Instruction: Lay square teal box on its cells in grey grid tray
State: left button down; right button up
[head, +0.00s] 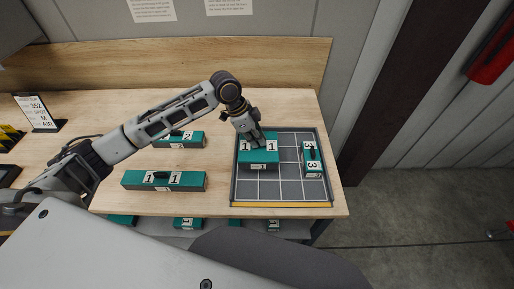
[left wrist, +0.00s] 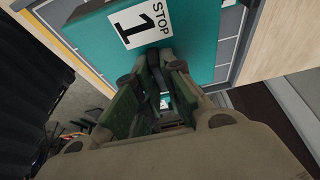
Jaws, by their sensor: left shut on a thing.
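The square teal box (head: 258,157), with white labels marked 1, is over the upper left cells of the grey grid tray (head: 290,190). I cannot tell whether it rests on the tray floor or is slightly above it. My left gripper (head: 257,141) comes down from above and is shut on this box, near the middle of its top. In the left wrist view the teal box (left wrist: 185,45) fills the top, with a "STOP 1" label, and the fingers (left wrist: 158,72) reach its surface. My right gripper is not in view.
A narrow teal box marked 3 (head: 312,166) stands in the tray's right column. The middle and front cells are bare. On the table left of the tray lie a long teal box marked 1 (head: 140,180) and one marked 2 (head: 190,140). A wooden backboard (head: 200,60) stands behind.

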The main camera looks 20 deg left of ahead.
aim_at(257, 149)
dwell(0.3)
pick_arm(q)
jog(key=shift+f, duration=2.45)
jog(key=shift+f, duration=0.1)
jog(key=c, duration=1.5)
grip_release()
jog(key=shift+b+v, duration=0.45)
jog(key=shift+v, duration=5.6)
